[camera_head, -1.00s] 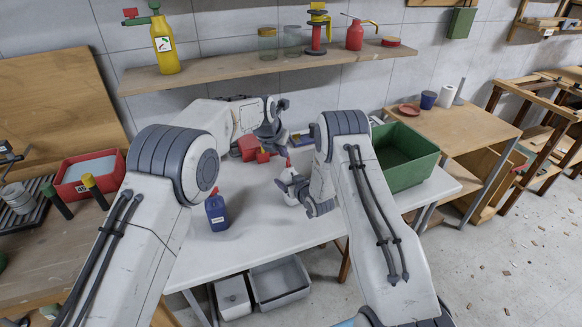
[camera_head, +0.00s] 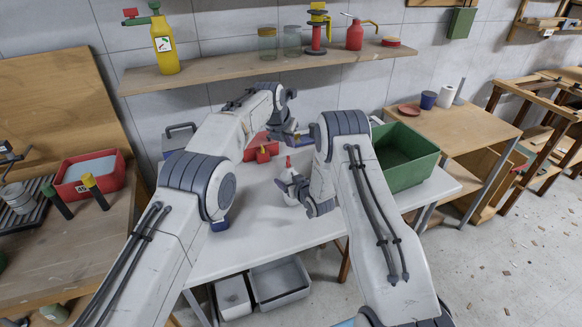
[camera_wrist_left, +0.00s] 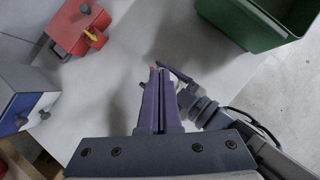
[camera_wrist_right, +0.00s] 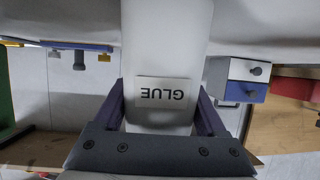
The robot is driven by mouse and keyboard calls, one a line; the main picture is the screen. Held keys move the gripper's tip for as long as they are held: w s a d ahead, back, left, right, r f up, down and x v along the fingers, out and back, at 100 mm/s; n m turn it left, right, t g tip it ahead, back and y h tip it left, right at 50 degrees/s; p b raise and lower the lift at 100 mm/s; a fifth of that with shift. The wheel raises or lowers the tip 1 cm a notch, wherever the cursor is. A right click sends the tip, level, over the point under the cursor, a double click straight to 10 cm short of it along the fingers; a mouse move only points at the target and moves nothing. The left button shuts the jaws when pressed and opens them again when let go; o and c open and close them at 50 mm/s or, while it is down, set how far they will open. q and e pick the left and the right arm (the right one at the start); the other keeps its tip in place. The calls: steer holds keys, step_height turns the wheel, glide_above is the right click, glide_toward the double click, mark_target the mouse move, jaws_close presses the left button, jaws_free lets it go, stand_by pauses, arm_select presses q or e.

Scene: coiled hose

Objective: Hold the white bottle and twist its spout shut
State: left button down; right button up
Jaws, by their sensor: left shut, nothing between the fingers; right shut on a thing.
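The white bottle (camera_head: 291,198) stands upright on the white table, its red spout (camera_head: 288,162) pointing up. My right gripper (camera_head: 296,186) is shut around its body; in the right wrist view the bottle (camera_wrist_right: 166,45) fills the space between the fingers, its GLUE label upside down. My left gripper (camera_head: 290,138) is above and behind the bottle in the head view. In the left wrist view its fingers (camera_wrist_left: 160,88) are closed together with nothing between them. A bit of red spout (camera_wrist_left: 153,68) shows just past their tips; I cannot tell whether they touch.
A red box with a yellow knob (camera_wrist_left: 82,28) stands left of the bottle. A green bin (camera_head: 408,160) stands at the table's right. A drawer cabinet (camera_wrist_right: 240,80) is also on the table. A blue bottle is mostly hidden behind my left arm.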

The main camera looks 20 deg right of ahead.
arm_select(q)
steer(key=shift+s+d+f, duration=0.1)
steer(key=shift+s+f, duration=0.1)
steer(key=shift+f, duration=0.85)
steer(key=shift+s+f, duration=0.25)
steer(key=shift+f, duration=0.75)
steer(key=shift+s+d+f, duration=0.1)
steer(key=shift+s+f, duration=0.1)
steer(key=shift+f, duration=0.85)
steer(key=shift+s+a, duration=0.15)
steer(key=shift+a, duration=0.75)
steer(key=shift+w+a+f, duration=0.1)
steer(key=shift+w+a, duration=0.2)
steer(key=shift+a, duration=0.3)
steer(key=shift+r, duration=2.55)
steer(key=shift+f, duration=0.1)
arm_select(e)
steer(key=o, duration=1.5)
